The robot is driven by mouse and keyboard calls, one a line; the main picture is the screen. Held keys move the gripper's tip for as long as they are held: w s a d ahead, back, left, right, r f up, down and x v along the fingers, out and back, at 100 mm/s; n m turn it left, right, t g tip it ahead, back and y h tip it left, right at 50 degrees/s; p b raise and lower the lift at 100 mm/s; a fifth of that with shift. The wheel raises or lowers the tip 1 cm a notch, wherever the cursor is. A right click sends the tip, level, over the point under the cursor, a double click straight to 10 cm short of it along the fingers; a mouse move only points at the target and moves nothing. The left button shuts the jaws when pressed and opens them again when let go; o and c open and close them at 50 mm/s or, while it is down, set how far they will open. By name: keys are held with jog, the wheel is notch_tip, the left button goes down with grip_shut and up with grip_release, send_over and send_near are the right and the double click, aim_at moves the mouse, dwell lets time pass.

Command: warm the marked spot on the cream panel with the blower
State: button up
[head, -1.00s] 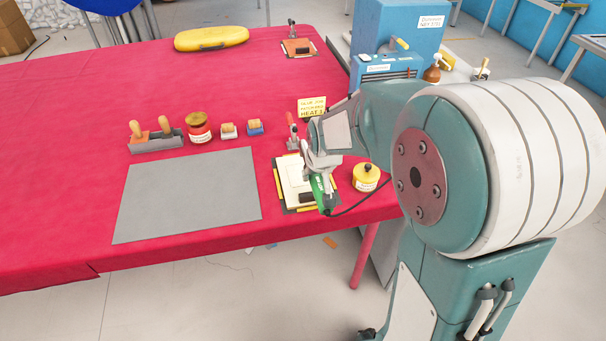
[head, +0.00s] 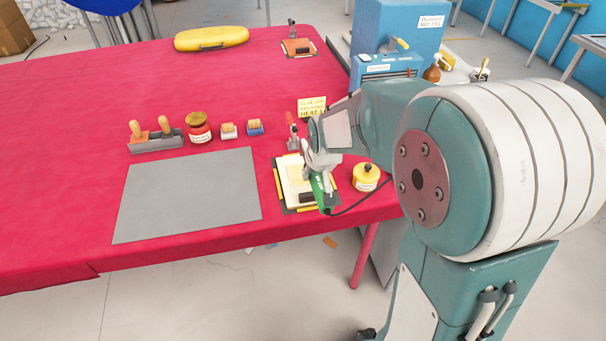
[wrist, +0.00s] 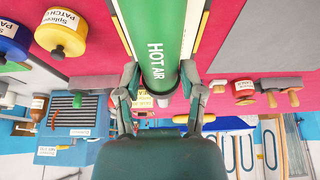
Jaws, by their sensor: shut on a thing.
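The cream panel (head: 291,175) lies near the table's right front edge on a dark base with yellow edging. My gripper (head: 321,164) is over the panel's right side, shut on the green blower (head: 319,188). In the wrist view my gripper's two fingers (wrist: 160,82) clasp the blower's green body (wrist: 158,28), which reads "HOT AIR". The blower slants over the panel, with a dark cord running right from its lower end. I cannot tell whether the blower touches the panel.
A yellow tin (head: 366,177) stands close right of the panel. A grey mat (head: 188,194) lies left, with a tool holder (head: 157,144) and red jar (head: 199,128) behind. The table's far left is clear.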

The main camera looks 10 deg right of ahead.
notch_tip(320, 180, up, 12)
dwell(0.6)
jog(key=shift+f, duration=0.15)
